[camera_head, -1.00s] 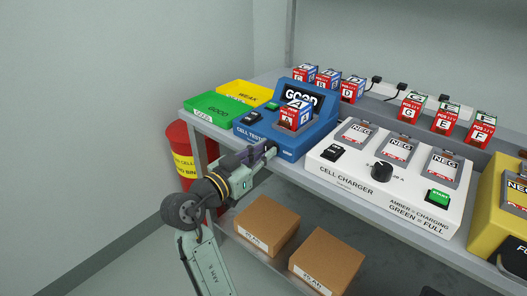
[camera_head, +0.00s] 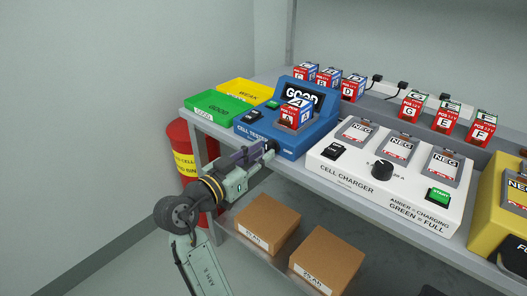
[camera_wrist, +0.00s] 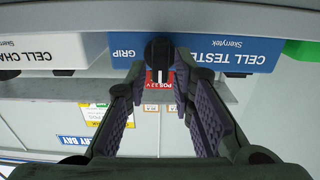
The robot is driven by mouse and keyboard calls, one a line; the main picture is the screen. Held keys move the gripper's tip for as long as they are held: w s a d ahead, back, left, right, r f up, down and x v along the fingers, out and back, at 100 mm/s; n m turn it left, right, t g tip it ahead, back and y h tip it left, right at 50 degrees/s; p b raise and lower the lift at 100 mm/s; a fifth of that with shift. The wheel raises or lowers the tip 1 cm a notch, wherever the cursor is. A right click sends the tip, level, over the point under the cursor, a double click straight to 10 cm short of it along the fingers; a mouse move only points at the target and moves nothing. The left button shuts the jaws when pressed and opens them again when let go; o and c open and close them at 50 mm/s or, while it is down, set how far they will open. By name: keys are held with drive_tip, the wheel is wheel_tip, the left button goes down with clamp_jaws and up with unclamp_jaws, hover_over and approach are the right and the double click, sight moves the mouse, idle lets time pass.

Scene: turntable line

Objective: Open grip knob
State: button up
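The grip knob is a round black knob (camera_wrist: 158,50) on the front face of the blue cell tester (camera_head: 250,127), beside the word GRIP. It shows small in the head view (camera_head: 275,146). My gripper (camera_wrist: 160,68) is open and empty, with one finger on each side of the knob in the picture. Its tips (camera_head: 268,149) are close to the knob; I cannot tell whether they touch it. Cell A (camera_head: 295,116), red and blue, stands in the tester. The tester's screen (camera_head: 299,95) reads GOOD.
The white cell charger (camera_head: 345,171) stands to the right of the tester. Green GOOD (camera_head: 213,106) and yellow WEAK (camera_head: 247,91) trays are on the left. A red bin (camera_head: 182,157) and cardboard boxes (camera_head: 268,219) are below the bench top. Several cells stand behind.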

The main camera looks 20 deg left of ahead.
drive_tip(key=v, duration=1)
drive_tip(key=shift+s, duration=0.2)
drive_tip(key=shift+a, duration=0.15)
